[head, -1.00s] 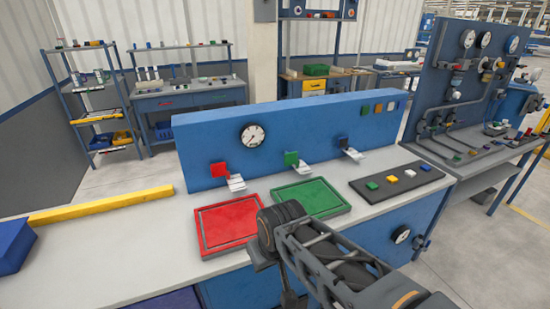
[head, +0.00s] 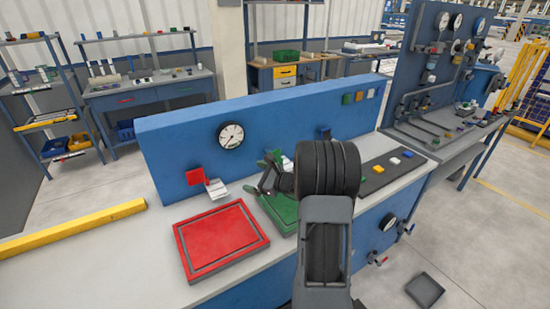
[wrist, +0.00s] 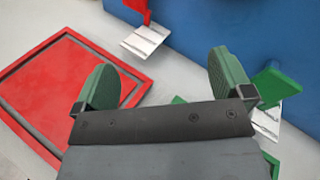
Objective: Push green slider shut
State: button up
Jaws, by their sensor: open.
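The green slider (head: 276,156) is a small green block on the front of the blue panel, above a silver chute, partly hidden by my arm in the head view. In the wrist view the green slider (wrist: 276,84) is at the right edge, just beyond the right finger; I cannot tell whether they touch. My gripper (wrist: 167,85) is open with two green-padded fingers apart and nothing between them. In the head view my gripper (head: 264,178) is by the panel, over the green tray (head: 279,210), which my arm mostly covers.
A red slider (head: 195,176) with its silver chute is to the left, above the red tray (head: 222,240). A blue slider (head: 324,133) is to the right, behind my arm. A dark mat (head: 388,170) with small blocks lies further right. A yellow bar (head: 72,227) lies at left.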

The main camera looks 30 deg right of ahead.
aim_at(277, 159)
jog(key=d+f+m+t+h, duration=0.1)
jog(key=d+m+h, duration=0.1)
jog(key=d, duration=0.3)
jog(key=d+f+m+t+h, duration=0.1)
jog(key=d+f+m+h, duration=0.1)
jog(key=d+m+h, duration=0.1)
jog(key=d+f+m+t+h, duration=0.2)
jog(key=d+m, duration=0.2)
jog(key=d, duration=0.3)
jog(key=shift+s+d+f+m+h, duration=0.1)
jog(key=shift+d+f+m+h, duration=0.15)
jog(key=shift+m+h, duration=0.15)
jog(key=w, duration=0.4)
jog(key=w+p, duration=0.1)
jog(key=w, duration=0.3)
jog(key=w+d+p, duration=0.1)
jog(key=w, duration=0.3)
jog(key=shift+w+d, duration=0.1)
jog(key=shift+w, duration=0.55)
